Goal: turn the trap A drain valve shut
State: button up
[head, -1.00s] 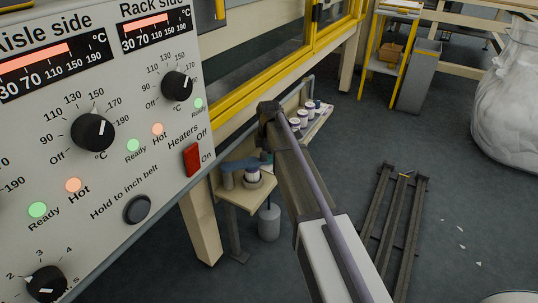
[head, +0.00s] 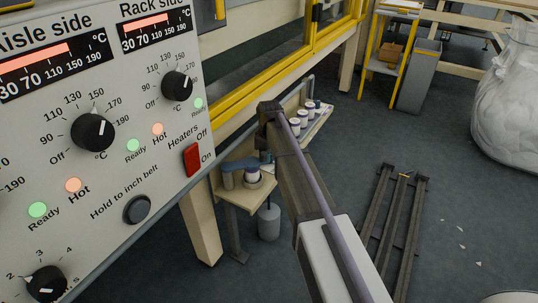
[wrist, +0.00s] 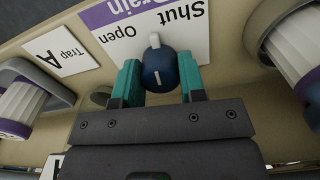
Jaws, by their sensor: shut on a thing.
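The drain valve knob (wrist: 160,74) is dark blue, with a white mark on its face and a pale tip at its top edge. It sits against a sign (wrist: 193,36) with upside-down words Drain, Shut and Open. A Trap A label (wrist: 61,50) is to the left. My gripper (wrist: 159,66) has a teal finger on either side of the knob and is shut on it. The white mark points roughly up in the wrist view; I cannot tell exactly which word it meets. In the head view my arm hides most of the gripper and the knob.
White and purple cylinders flank the gripper at left (wrist: 22,108) and right (wrist: 298,45) in the wrist view. In the head view the control panel (head: 60,150) fills the left. A dark rail frame (head: 395,220) lies on the floor at right, with open floor around it.

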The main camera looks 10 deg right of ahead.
jog(key=m, duration=0.6)
dwell(0.5)
jog(key=o, duration=0.9)
notch_tip(320, 180, up, 11)
jog(key=p, duration=1.1)
jog(key=shift+f, duration=0.1)
